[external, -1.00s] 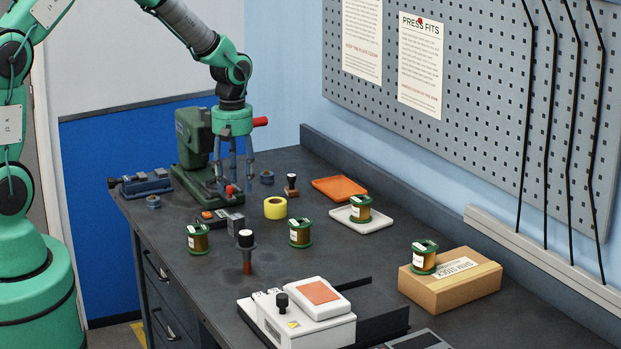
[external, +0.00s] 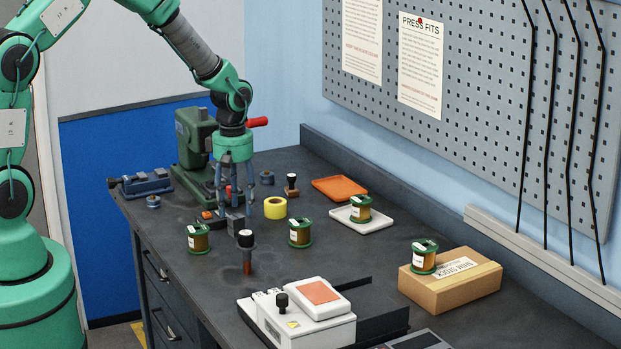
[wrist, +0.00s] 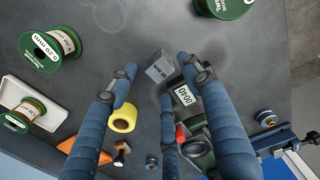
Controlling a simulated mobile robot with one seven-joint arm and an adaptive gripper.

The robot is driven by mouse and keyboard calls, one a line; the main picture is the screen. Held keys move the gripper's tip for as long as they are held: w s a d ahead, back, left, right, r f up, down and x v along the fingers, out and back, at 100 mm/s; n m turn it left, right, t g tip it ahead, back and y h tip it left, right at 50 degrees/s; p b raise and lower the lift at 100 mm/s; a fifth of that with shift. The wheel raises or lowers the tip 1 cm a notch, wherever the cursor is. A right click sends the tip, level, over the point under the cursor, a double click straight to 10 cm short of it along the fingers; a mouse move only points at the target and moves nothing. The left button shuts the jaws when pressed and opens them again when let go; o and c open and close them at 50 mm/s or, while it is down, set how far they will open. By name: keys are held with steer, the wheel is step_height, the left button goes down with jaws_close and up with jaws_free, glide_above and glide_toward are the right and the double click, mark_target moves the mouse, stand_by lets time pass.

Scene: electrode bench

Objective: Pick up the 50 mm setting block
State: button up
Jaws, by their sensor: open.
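The setting block is a small grey block (external: 236,224) on the dark bench, behind a black-topped stamp-like tool in the external view. In the wrist view the block (wrist: 161,70) shows its grey faces and a partly legible mm label, lying between the fingertips. My gripper (external: 234,203) points down above the block, its fingers spread. In the wrist view my gripper's blue fingers (wrist: 158,84) are apart, with nothing held between them. The fingertips partly overlap the block in the external view, so their exact height above it is unclear.
A small display unit (wrist: 184,96) lies close to the block. Yellow tape (external: 275,208), a green-flanged spool (external: 300,233) and the black-topped tool (external: 246,252) stand nearby. A green press (external: 195,150) is behind. Bare bench lies front left of the tape.

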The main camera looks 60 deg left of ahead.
mark_target(237, 216)
steer(key=shift+f+b, duration=0.35)
steer(key=shift+f, duration=1.95)
jaws_close()
